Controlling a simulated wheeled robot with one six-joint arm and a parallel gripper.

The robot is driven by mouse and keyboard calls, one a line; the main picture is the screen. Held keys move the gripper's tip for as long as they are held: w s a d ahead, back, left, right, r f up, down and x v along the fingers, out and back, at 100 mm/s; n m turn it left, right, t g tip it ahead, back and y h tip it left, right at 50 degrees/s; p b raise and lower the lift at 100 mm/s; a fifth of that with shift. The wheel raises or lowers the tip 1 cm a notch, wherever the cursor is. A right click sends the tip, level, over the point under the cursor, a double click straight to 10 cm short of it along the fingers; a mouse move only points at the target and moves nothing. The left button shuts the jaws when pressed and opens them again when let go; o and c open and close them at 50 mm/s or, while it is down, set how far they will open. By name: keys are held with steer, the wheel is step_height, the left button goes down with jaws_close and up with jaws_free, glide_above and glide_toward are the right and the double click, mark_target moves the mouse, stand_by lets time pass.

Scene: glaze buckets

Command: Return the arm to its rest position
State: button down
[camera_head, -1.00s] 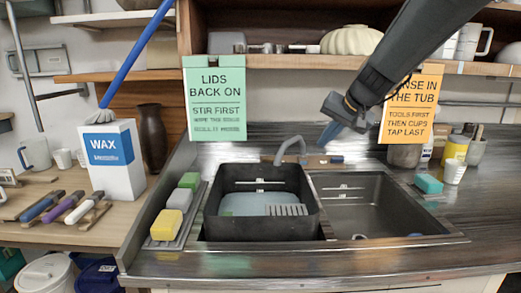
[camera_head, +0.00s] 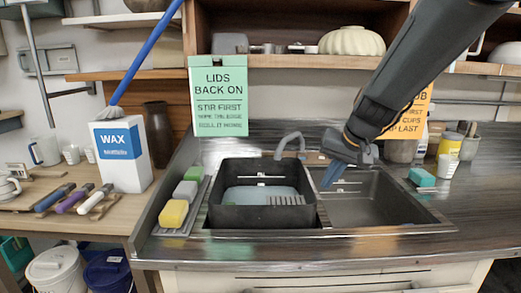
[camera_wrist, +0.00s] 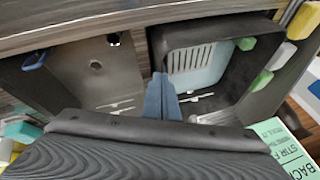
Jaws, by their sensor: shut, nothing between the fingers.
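My gripper (camera_head: 333,174) hangs at the end of my dark arm over the sink, above the divide between the black tub and the right basin. Its blue fingers are together and hold nothing. In the wrist view the shut fingers (camera_wrist: 161,98) point at the area between the two basins. The black tub (camera_head: 232,213) sits in the left basin and has a pale slotted piece (camera_head: 262,196) inside. The right basin (camera_head: 375,203) looks empty in the head view. A small blue item (camera_wrist: 36,58) shows by its edge in the wrist view.
Yellow, grey and green sponges (camera_head: 173,214) lie left of the tub. A faucet (camera_head: 290,143) rises behind it.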

steer(key=s+f, duration=0.2)
steer(key=s, duration=0.1)
steer(key=s+f+n+g, duration=0.1)
steer(key=s+f, duration=0.2)
steer(key=s, duration=0.1)
steer(key=s+f+g+h, duration=0.1)
steer(key=s+f, duration=0.2)
steer(key=s, duration=0.1)
steer(key=shift+s+a, duration=0.1)
steer(key=shift+s, duration=0.05)
steer(key=s+d+f+n+g+h, duration=0.1)
steer(key=s+f, duration=0.4)
steer(key=s, duration=0.7)
steer(key=shift+f+n+g, duration=0.4)
steer(key=shift+n+g, duration=0.1)
steer(key=shift+g, duration=0.2)
